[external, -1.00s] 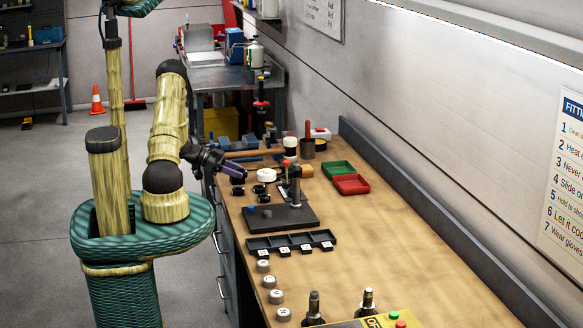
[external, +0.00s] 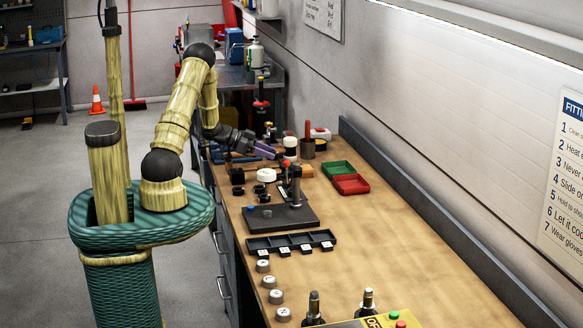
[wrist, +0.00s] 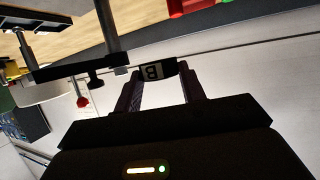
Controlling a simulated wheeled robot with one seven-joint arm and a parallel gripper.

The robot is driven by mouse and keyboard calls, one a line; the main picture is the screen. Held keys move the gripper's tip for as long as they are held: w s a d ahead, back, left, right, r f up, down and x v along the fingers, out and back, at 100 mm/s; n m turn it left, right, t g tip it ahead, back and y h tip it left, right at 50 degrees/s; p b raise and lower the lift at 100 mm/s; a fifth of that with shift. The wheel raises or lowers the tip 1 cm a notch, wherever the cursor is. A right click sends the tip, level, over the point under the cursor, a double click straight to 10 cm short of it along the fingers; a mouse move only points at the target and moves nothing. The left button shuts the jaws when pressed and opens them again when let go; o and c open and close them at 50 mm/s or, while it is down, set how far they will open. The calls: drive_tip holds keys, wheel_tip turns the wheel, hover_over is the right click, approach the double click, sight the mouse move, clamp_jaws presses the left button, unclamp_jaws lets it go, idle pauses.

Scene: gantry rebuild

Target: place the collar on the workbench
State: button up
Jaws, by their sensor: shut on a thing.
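My gripper (external: 278,154) is over the far left part of the workbench (external: 385,245). In the wrist view my gripper (wrist: 160,82) is shut on a small dark collar (wrist: 146,74) with a white label that reads B. The collar sits between the fingertips, clear of any surface in that view. Below the gripper stand several small black parts (external: 238,191) and a white round part (external: 266,175).
A black plate with an upright post (external: 296,190) stands near the gripper. A dark compartment tray (external: 262,243) lies in front of it. Green (external: 338,169) and red (external: 351,185) bins sit to the right.

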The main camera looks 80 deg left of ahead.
drive_tip(key=w+d+r+p, duration=0.4)
drive_tip(key=w+d+r, duration=0.3)
drive_tip(key=w+r, duration=0.25)
drive_tip(key=w+d+r+p, duration=0.5)
drive_tip(key=w+d+r, duration=0.25)
drive_tip(key=w, duration=0.35)
drive_tip(key=s+d+f+b, duration=0.1)
drive_tip(key=d+f, duration=0.7)
drive_tip(key=d, duration=0.4)
drive_tip(key=s+d+f, duration=0.1)
drive_tip(key=d+f, duration=0.8)
drive_tip(key=d, duration=0.2)
drive_tip(key=s+a+f+n+y+b, duration=0.1)
drive_tip(key=s+a+f+n+y, duration=0.1)
drive_tip(key=s+f, duration=0.4)
drive_tip(key=shift+s+f+n+t+y, duration=0.3)
drive_tip(key=shift+s+n+y, duration=0.3)
drive_tip(key=shift+s+y, duration=0.35)
drive_tip(key=shift+a, duration=0.1)
